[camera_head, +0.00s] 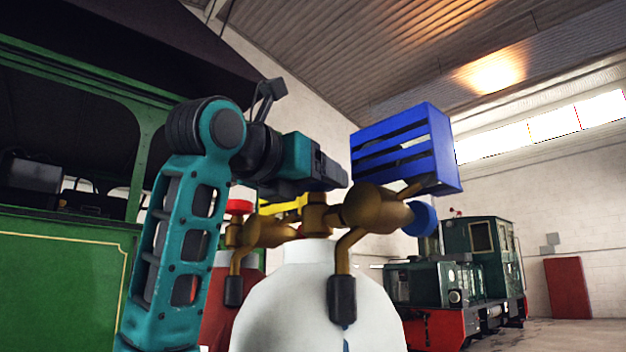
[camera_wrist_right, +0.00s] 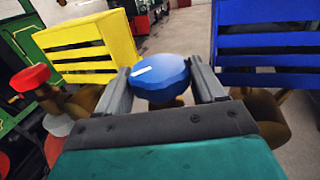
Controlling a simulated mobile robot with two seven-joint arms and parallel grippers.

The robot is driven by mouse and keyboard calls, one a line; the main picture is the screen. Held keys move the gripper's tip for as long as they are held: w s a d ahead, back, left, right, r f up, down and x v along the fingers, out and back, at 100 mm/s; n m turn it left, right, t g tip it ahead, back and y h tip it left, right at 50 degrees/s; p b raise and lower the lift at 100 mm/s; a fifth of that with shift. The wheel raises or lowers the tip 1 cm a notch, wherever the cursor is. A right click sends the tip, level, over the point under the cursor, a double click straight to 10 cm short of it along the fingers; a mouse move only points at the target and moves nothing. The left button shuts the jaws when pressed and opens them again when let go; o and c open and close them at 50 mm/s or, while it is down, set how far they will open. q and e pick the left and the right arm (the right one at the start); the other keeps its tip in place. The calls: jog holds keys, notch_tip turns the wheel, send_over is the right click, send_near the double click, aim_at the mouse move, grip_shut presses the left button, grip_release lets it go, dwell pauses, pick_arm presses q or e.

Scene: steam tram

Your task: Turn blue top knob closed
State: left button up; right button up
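The blue top knob (camera_wrist_right: 160,80) is a round disc with a short white mark running roughly left to right, seen in the right wrist view. My right gripper (camera_wrist_right: 160,75) has one finger on each side of it. The fingers look very close to its rim; I cannot tell whether they press on it. In the head view my right gripper (camera_head: 335,172) lies just above the brass valve fitting (camera_head: 315,213) on the white tank, and the top knob is hidden there. My left gripper is not in view.
A blue slatted crate (camera_head: 405,152) stands close right of my gripper. A blue side knob (camera_head: 421,219) is below it. A yellow slatted crate (camera_wrist_right: 90,48) and red knob (camera_wrist_right: 30,77) are at the left. The white tank (camera_head: 315,300) is below. A locomotive (camera_head: 455,280) stands behind.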

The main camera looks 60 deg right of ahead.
jog(key=shift+c, duration=1.4)
jog(key=shift+m+g, duration=0.3)
jog(key=shift+g, duration=0.2)
jog(key=m+g+y, duration=0.1)
jog(key=g, duration=0.1)
jog(key=m+g+y, duration=0.1)
jog(key=m+g, duration=0.1)
jog(key=g, duration=0.1)
jog(key=m+g+y, duration=0.1)
jog(key=m+g, duration=0.1)
jog(key=shift+w+d+g, duration=0.1)
jog(key=shift+w+g, duration=0.2)
jog(key=shift+w, duration=0.05)
jog(key=m+g+y, duration=0.5)
jog(key=shift+w+d, duration=0.1)
jog(key=shift+d, duration=0.05)
jog(key=shift+f+g+y, duration=0.1)
jog(key=shift+g+y, duration=0.2)
jog(key=shift+y, duration=0.1)
jog(key=o, duration=0.8)
jog(key=shift+c, duration=0.2)
